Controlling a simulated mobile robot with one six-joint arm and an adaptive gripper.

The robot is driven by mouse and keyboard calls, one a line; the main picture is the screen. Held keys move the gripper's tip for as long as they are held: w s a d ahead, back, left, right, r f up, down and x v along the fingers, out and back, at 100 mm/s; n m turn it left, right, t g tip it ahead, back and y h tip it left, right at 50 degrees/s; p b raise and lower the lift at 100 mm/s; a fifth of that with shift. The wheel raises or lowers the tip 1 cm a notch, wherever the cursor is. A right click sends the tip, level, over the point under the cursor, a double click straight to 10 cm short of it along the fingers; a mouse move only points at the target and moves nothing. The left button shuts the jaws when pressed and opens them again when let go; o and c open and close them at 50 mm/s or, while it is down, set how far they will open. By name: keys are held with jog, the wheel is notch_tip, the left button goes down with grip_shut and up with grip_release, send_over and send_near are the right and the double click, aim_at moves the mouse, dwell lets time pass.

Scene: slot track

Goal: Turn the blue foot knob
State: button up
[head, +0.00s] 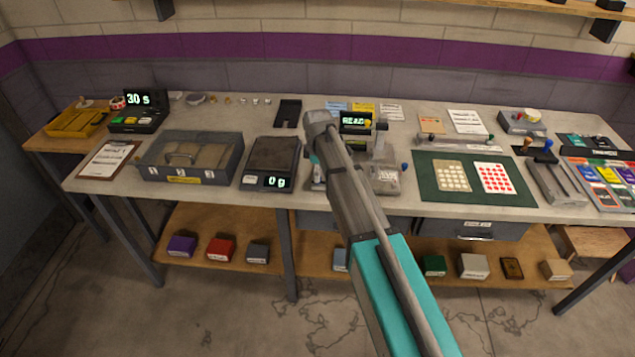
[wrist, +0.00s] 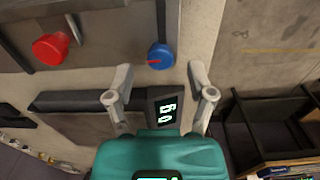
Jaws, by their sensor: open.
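The blue knob (wrist: 160,57) shows in the wrist view as a round knob with a small red mark, at the edge of a grey plate. My gripper (wrist: 159,82) is open, its two fingers spread apart with nothing between the tips. The knob lies just above the gap between the fingertips in the picture, and I see no contact. In the head view, my gripper (head: 317,172) is low over the bench beside the scale (head: 271,153); my arm hides part of that spot. I cannot make out this knob there.
A red knob (wrist: 50,46) sits left of the blue one. The scale's display (wrist: 166,111) reads 0 g between my fingers. In the head view, a labelled grey case (head: 190,158) stands left of the scale, and a green mat (head: 470,198) with cards lies right.

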jog(key=shift+f+b, duration=0.85)
jog(key=shift+f, duration=0.35)
grip_shut()
